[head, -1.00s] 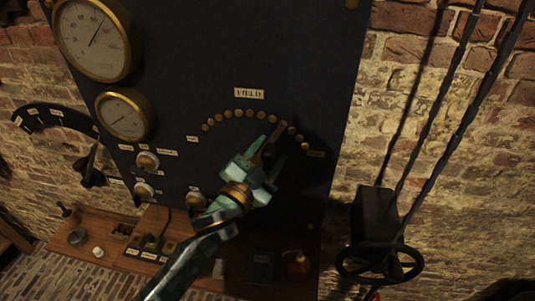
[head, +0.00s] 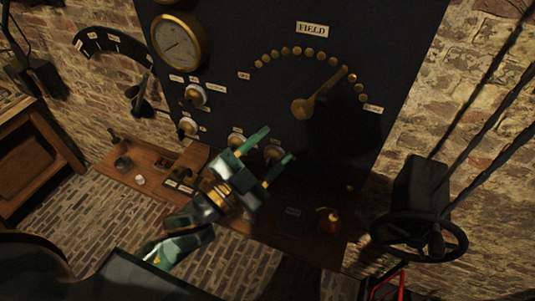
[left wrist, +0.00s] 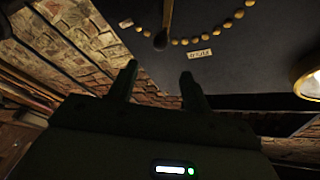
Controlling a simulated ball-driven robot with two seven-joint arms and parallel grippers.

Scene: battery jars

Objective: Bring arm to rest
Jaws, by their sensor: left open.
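My left gripper (head: 267,155) is open and empty in front of the lower part of the dark panel (head: 375,35). Its two green fingers point up and right in the head view. The brass field lever (head: 318,94) is on the panel, up and right of the gripper and apart from it. The lever points up and right, towards the right part of an arc of brass studs (head: 297,51). In the left wrist view, the gripper fingers (left wrist: 160,85) have nothing between them, and the lever (left wrist: 164,25) shows beyond them. My right gripper is not in view.
A wooden shelf (head: 143,167) with small items runs below the panel. A black handwheel (head: 383,232) stands at right, with dark rods above it. A round gauge (head: 178,40) and several knobs are on the panel's left side. A wooden cabinet (head: 35,160) is at left.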

